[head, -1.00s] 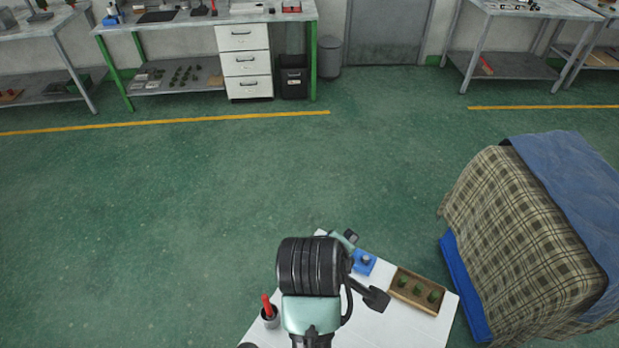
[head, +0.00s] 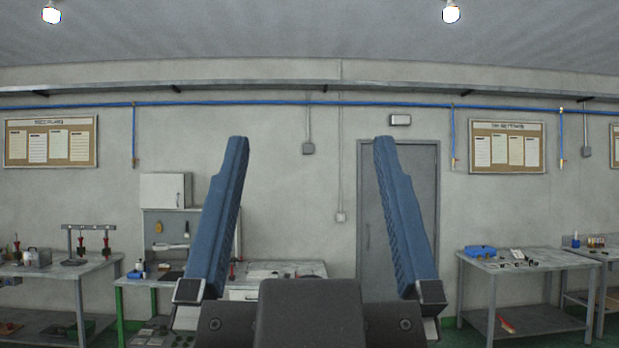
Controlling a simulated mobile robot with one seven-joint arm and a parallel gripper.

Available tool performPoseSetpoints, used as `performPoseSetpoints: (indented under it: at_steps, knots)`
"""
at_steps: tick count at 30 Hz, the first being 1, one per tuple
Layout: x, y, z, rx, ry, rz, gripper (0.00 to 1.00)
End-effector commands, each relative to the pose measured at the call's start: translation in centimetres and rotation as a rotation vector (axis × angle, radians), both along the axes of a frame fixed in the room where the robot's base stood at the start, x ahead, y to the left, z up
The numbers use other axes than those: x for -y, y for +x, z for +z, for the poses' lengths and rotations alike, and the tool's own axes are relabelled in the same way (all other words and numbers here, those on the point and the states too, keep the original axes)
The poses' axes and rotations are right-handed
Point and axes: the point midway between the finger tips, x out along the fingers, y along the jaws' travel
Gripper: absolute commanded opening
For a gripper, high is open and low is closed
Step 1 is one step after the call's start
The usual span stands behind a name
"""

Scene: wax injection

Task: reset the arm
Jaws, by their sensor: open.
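My gripper (head: 307,145) fills the lower middle of the head view, close to the camera and pointing up.
A workbench with a white cabinet (head: 166,190) stands behind the left finger. Another bench (head: 90,268) stands at the far left, and a table with a blue box (head: 480,251) at the right. A grey door (head: 425,180) is partly hidden by the right finger.

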Motion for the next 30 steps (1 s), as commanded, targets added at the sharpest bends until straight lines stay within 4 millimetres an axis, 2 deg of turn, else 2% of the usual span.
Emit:
performPoseSetpoints:
  at_steps: [4,12,15,30]
  knots:
    - [0.0,0.1,-0.2,-0.003,-0.001,-0.001,1.0]
    - [-0.1,0.2,-5.6,-0.004,-0.001,0.005,1.0]
    - [-0.1,0.2,-6.7,-0.005,-0.001,0.008,1.0]
    - [-0.1,0.2,-6.8,-0.005,-0.001,0.008,1.0]
